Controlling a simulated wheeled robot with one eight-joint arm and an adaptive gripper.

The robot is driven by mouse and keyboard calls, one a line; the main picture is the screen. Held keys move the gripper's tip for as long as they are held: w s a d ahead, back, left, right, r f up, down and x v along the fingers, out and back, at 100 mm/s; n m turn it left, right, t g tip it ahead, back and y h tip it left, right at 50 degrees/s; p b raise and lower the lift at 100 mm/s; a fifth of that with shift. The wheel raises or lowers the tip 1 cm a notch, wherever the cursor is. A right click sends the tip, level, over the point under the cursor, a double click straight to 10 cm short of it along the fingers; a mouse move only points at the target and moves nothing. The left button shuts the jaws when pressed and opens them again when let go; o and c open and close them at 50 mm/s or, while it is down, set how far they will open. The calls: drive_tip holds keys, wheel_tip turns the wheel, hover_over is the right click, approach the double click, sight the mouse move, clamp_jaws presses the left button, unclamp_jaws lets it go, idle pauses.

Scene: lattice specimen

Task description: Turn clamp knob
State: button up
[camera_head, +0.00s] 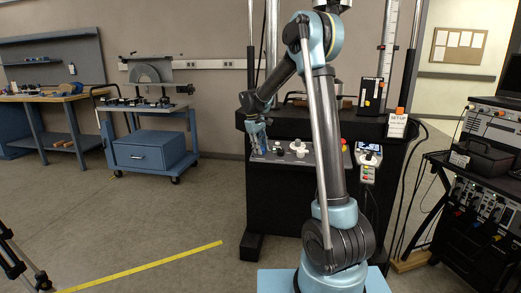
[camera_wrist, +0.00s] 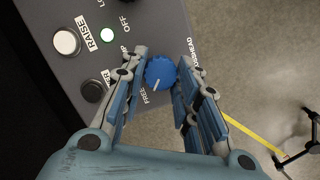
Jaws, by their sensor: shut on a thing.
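The clamp knob (camera_wrist: 160,72) is a round blue knob with a white pointer line, at the edge of a grey control panel (camera_wrist: 72,14) in the wrist view. Its pointer aims down-left, near the label "FREE". My gripper (camera_wrist: 164,62) has its two fingers on either side of the knob, shut on it. In the head view my gripper (camera_head: 259,146) is at the left end of the control panel (camera_head: 318,153); the knob is hard to make out there. The left finger covers part of the panel lettering.
The panel also bears a white button (camera_wrist: 66,42) by "RAISE", a black button (camera_wrist: 93,92) and a lit green lamp (camera_wrist: 108,35). In the head view, a red knob (camera_head: 344,142) and a hanging pendant (camera_head: 368,160) are to the right. Open floor lies left.

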drive_tip(key=o, duration=1.1)
drive_tip(key=shift+c, duration=0.2)
drive_tip(key=v, duration=1.2)
